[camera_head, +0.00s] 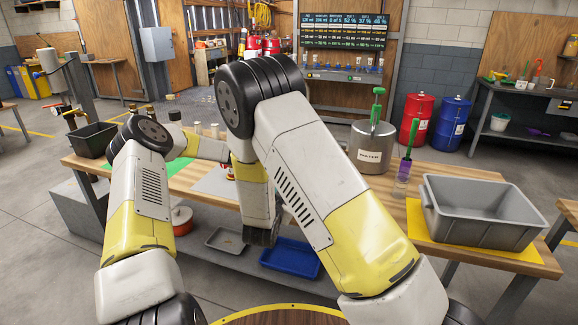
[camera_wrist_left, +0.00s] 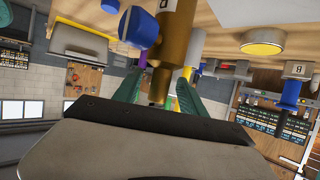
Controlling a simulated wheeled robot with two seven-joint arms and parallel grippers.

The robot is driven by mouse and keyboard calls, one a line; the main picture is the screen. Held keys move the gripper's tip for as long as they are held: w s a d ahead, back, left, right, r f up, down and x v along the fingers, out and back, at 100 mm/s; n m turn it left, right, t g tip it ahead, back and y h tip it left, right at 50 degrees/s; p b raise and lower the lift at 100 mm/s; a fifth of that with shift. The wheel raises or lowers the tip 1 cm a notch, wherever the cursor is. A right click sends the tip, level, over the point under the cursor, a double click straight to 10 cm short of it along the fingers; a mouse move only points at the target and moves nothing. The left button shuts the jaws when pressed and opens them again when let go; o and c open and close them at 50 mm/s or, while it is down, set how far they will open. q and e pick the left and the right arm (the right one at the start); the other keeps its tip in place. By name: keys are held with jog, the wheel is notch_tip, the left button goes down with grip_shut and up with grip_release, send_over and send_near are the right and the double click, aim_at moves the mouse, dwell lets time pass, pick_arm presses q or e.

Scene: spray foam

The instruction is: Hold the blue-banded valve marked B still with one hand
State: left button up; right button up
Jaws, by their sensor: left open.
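A valve with a blue band (camera_wrist_left: 289,92) and a letter B on its grey end shows at the right of the left wrist view, apart from my fingers. My left gripper (camera_wrist_left: 160,80) is open there, its green fingers spread. A brown cylinder (camera_wrist_left: 172,55) with a blue round knob (camera_wrist_left: 137,27) beside it shows between and beyond the fingers; I cannot tell whether they touch it. In the head view my left gripper is hidden behind my right arm. The dark end of my right arm (camera_head: 262,236) points down at the bench front; its fingers cannot be made out.
The wooden bench (camera_head: 440,180) carries a grey bin (camera_head: 484,208), a grey pot (camera_head: 371,148) and a green-handled tool (camera_head: 405,165). A blue tray (camera_head: 291,258) lies below. A black bin (camera_head: 91,139) stands at the left. My raised arms block much of the bench's middle.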

pick_arm(q)
grip_shut()
dwell(1.4)
pick_arm(e)
jog(key=o, duration=0.4)
jog(key=shift+a, duration=0.1)
jog(key=s+a+f+t+h, duration=0.1)
jog(key=a+f+t+h, duration=0.15)
jog(key=h, duration=0.25)
jog(key=shift+g, duration=0.25)
jog(key=x, duration=0.7)
jog(key=f+x, duration=0.1)
jog(key=x, duration=0.3)
jog(key=shift+w+a, duration=0.2)
jog(key=shift+a, duration=0.15)
